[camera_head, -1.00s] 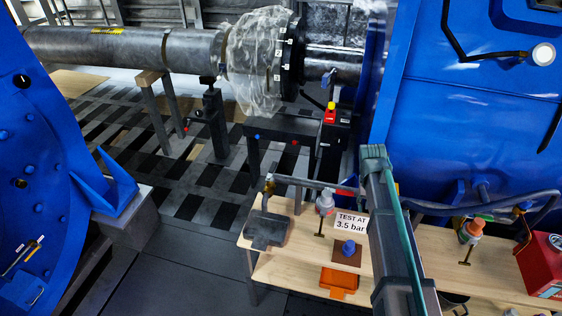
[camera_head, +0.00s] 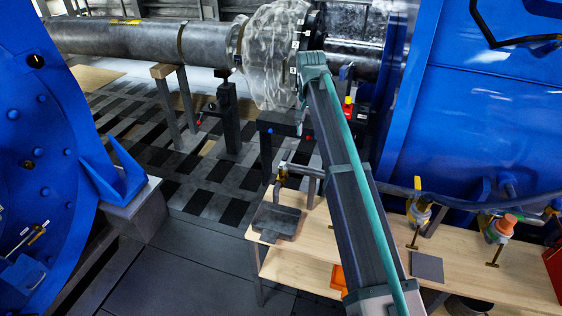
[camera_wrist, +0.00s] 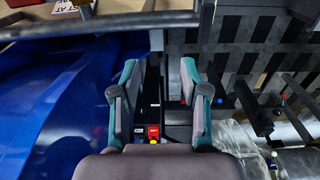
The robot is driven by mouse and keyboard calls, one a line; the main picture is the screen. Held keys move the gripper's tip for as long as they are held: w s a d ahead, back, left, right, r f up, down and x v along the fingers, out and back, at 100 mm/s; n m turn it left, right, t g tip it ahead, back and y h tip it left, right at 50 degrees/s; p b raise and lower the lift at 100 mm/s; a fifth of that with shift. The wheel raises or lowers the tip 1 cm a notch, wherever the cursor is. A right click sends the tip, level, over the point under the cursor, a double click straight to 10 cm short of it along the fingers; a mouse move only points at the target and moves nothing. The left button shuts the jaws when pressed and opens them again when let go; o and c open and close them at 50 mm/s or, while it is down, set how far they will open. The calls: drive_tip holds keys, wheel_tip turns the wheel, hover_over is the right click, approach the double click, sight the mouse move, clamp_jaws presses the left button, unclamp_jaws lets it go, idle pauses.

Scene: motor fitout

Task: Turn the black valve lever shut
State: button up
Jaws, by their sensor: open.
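My gripper (camera_wrist: 159,76) is open and empty in the wrist view, with its two teal-and-grey fingers well apart. A dark narrow bar shows beyond and between the fingers. A small red-and-yellow part (camera_wrist: 153,132) shows at the palm end of this gap. A red-and-yellow fitting (camera_head: 348,104) also stands by the large pipe in the head view, just right of my arm. I cannot pick out the black valve lever with certainty in either view. My arm hides part of the pipe flange in the head view, and my gripper is not clear there.
The big grey pipe (camera_head: 120,40) and its plastic-wrapped joint (camera_head: 265,60) lie beyond the arm. A wooden bench (camera_head: 455,275) with brass-fitted valves (camera_head: 420,212) stands at lower right. Blue housings stand left (camera_head: 50,130) and right (camera_head: 480,110). The grey floor (camera_head: 180,280) is clear.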

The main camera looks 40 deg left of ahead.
drive_tip(key=b, duration=0.1)
hover_over(287, 154)
wheel_tip(287, 154, down, 10)
drive_tip(key=p, duration=0.2)
drive_tip(key=shift+r+p, duration=0.15)
drive_tip(key=shift+p, duration=0.15)
clamp_jaws()
